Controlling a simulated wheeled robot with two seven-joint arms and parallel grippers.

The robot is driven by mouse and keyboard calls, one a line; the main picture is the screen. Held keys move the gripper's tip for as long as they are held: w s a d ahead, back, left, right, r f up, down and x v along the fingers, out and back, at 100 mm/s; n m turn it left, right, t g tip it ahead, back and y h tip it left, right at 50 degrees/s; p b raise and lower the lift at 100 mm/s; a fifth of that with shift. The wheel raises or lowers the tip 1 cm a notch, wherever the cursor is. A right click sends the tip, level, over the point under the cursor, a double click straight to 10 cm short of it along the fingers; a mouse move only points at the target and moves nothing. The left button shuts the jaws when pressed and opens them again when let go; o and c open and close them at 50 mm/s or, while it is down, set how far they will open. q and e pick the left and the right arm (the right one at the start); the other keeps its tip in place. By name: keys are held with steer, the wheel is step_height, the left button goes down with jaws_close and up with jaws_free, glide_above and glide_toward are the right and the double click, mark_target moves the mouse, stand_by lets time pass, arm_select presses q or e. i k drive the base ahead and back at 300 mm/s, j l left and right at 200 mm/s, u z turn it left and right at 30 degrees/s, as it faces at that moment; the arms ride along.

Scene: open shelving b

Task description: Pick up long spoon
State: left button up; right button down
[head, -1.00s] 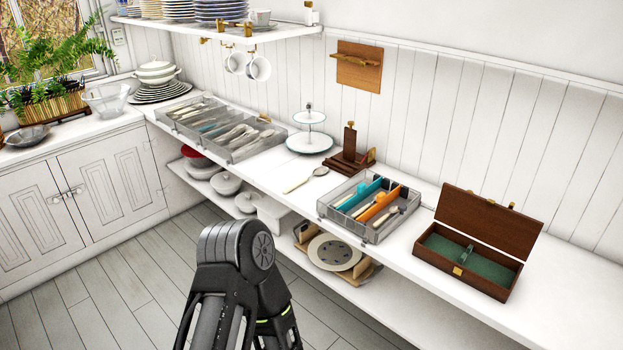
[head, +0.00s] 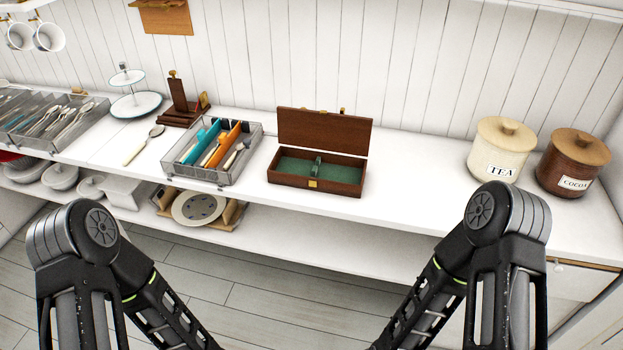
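A long spoon (head: 143,145) with a pale handle and a darker bowl lies alone on the white counter in the head view. It is between the tiered stand and the wire cutlery tray (head: 172,172), with its bowl pointing to the back right. The tray holds orange and teal dividers and some cutlery. Both my arms show in the foreground, below the counter, with only their links in sight. Neither gripper is in view, and nothing touches the spoon.
An open wooden box (head: 318,183) with green lining stands right of the tray. TEA (head: 497,148) and COCOA (head: 572,163) canisters stand at the right. A tiered stand (head: 136,104) and wooden holder (head: 184,105) are behind the spoon. A lower shelf holds dishes. Counter between box and canisters is clear.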

mark_target(158, 130)
steer(key=j+z, duration=0.15)
steer(key=z, duration=0.35)
steer(key=i+j+z, duration=0.1)
steer(key=j+z, duration=0.25)
steer(key=j, duration=0.6)
steer(key=j+z, duration=0.35)
steer(key=j, duration=0.6)
steer(key=k+j, duration=0.1)
steer(key=j, duration=1.5)
steer(key=k+z, duration=0.05)
